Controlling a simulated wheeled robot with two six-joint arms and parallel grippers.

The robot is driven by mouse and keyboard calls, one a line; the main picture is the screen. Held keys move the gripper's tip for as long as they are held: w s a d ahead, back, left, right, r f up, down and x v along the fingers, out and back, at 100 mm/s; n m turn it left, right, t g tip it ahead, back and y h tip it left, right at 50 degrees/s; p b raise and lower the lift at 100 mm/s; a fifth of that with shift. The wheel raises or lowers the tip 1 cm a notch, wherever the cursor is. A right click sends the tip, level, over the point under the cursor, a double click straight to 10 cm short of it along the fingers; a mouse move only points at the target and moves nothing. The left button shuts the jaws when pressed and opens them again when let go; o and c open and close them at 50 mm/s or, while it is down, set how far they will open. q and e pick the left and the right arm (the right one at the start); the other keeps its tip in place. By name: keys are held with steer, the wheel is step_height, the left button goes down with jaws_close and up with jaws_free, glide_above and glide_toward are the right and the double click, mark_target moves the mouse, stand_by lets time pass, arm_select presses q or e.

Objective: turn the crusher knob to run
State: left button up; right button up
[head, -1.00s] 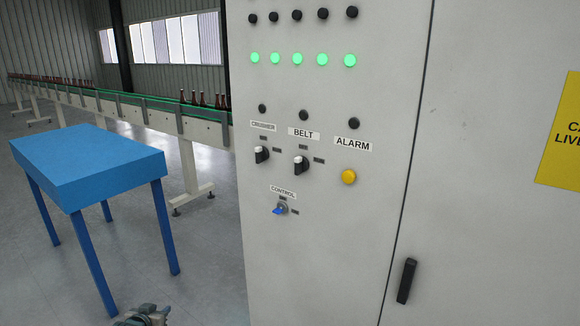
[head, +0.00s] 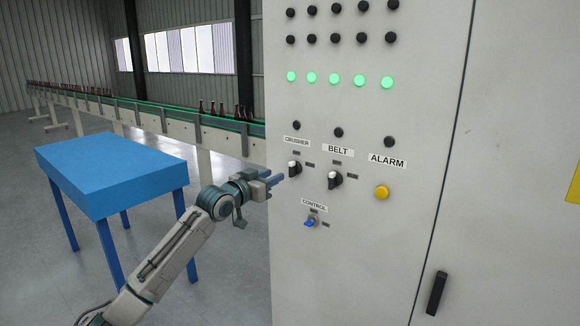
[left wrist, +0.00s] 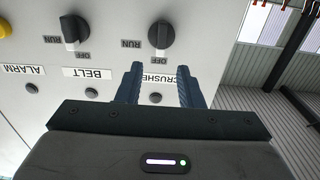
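The crusher knob (head: 294,169) is a black rotary switch with a pale mark on the grey cabinet, under the CRUSHER label (head: 296,141). My left gripper (head: 277,180) is just left of it, with its fingers pointing at the panel. In the left wrist view the view is upside down; the crusher knob (left wrist: 161,36) stands beyond the two blue fingers (left wrist: 157,85), which are apart with nothing between them. RUN and OFF plates flank the knob. Whether the fingers touch the panel cannot be told. My right gripper is not in view.
The belt knob (head: 334,179) is close on the right, with the yellow alarm button (head: 382,192) beyond. The blue control key switch (head: 311,223) is below. A blue table (head: 110,170) and a conveyor (head: 175,120) with bottles stand left.

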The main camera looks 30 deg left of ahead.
mark_target(290, 167)
arm_select(q)
steer(key=w+p, duration=0.1)
steer(key=w, duration=0.2)
steer(key=w+p, duration=0.1)
steer(key=w, duration=0.2)
steer(key=shift+w+d+r+p, duration=0.15)
steer(key=shift+w+d+p, duration=0.05)
steer(key=shift+w+p, duration=0.1)
steer(key=shift+w, duration=0.6)
steer(key=shift+c, duration=0.4)
jaws_close()
